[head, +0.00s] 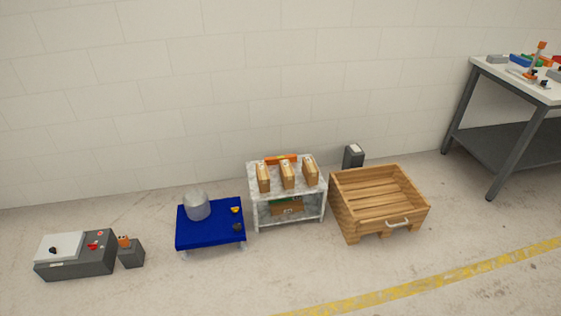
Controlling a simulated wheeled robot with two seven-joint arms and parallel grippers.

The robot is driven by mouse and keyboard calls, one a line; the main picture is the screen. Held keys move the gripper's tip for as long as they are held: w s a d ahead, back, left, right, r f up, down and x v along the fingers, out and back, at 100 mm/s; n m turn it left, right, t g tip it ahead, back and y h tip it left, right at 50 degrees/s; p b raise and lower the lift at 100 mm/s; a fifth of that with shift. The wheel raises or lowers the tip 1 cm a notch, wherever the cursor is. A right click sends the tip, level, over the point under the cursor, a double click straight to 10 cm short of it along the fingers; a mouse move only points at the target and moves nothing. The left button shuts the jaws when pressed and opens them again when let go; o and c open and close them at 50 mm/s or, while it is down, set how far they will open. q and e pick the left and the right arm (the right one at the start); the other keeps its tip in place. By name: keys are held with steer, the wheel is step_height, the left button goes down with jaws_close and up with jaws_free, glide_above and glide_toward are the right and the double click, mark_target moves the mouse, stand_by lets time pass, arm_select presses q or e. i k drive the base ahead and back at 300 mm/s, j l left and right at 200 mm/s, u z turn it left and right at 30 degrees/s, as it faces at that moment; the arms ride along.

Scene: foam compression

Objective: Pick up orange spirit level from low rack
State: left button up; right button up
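An orange spirit level (281,159) lies at the back of the top of a low grey-white rack (257,210) against the wall. Several upright tan boxes stand in front of it, such as the middle box (287,176), and hide part of its lower edge. The rack's lower shelf holds a cardboard box (287,209) with something green by it. Neither of my grippers shows in the head view.
Left of the rack stands a blue platform (207,236) with a grey cylinder (196,205). Further left is a grey machine (76,261). Right are a wooden crate (380,201) and a workbench (490,68) with tools. The floor in front is clear, with a yellow line (420,283).

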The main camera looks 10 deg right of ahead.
mark_target(271, 160)
steer(key=i+l, duration=0.3)
steer(key=i, duration=0.2)
steer(key=i+l, duration=0.3)
steer(key=i, duration=0.15)
steer(key=i+l, duration=0.3)
steer(key=i, duration=0.2)
steer(key=i+l, duration=0.3)
steer(key=i, duration=0.15)
steer(key=i+l, duration=0.3)
steer(key=i, duration=0.2)
